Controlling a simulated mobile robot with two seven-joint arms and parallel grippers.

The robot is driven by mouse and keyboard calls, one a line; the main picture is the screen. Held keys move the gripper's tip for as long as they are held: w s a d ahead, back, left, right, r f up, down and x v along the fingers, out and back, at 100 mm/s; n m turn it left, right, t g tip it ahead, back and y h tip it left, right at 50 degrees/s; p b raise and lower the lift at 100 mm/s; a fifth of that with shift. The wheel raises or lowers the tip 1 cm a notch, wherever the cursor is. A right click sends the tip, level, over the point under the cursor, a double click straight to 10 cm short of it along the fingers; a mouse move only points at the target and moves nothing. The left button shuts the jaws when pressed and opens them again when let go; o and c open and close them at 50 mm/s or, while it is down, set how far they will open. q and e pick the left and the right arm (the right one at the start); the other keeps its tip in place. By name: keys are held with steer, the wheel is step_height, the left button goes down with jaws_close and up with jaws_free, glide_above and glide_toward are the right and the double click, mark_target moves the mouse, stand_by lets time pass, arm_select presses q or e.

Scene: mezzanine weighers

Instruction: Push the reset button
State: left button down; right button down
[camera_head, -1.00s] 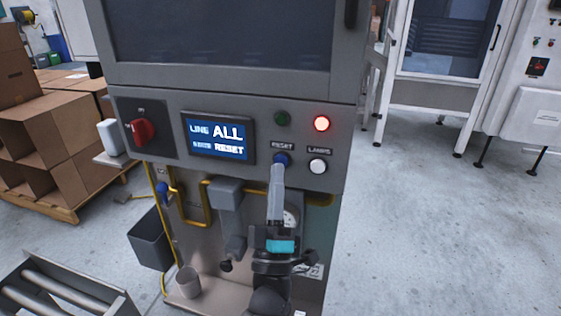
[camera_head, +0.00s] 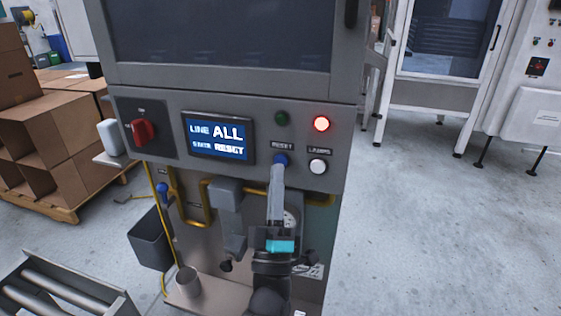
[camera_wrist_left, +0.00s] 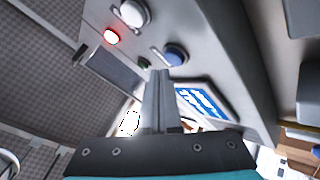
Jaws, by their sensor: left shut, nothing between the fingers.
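The blue reset button (camera_head: 281,160) sits on the grey machine panel under the label RESET. It also shows in the left wrist view (camera_wrist_left: 175,54), beyond the fingertips. My left gripper (camera_head: 277,168) is shut and empty, its fingers pointing up at the button. In the head view the tips overlap the button's lower edge; I cannot tell whether they touch. In the left wrist view the fingers (camera_wrist_left: 157,75) appear just short of the button. My right gripper is in neither view.
Beside the button are a white lamps button (camera_head: 318,166), a lit red light (camera_head: 321,124) and a dark green light (camera_head: 282,118). A red rotary switch (camera_head: 143,131) is at the left.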

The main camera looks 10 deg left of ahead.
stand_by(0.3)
arm_select(q)
steer(key=shift+w, duration=0.1)
steer(key=shift+w, duration=0.35)
steer(key=shift+w+b, duration=0.4)
steer(key=shift+b, duration=0.05)
stand_by(0.6)
steer(key=shift+s, duration=0.15)
steer(key=shift+s+p, duration=0.5)
steer(key=shift+s, duration=0.2)
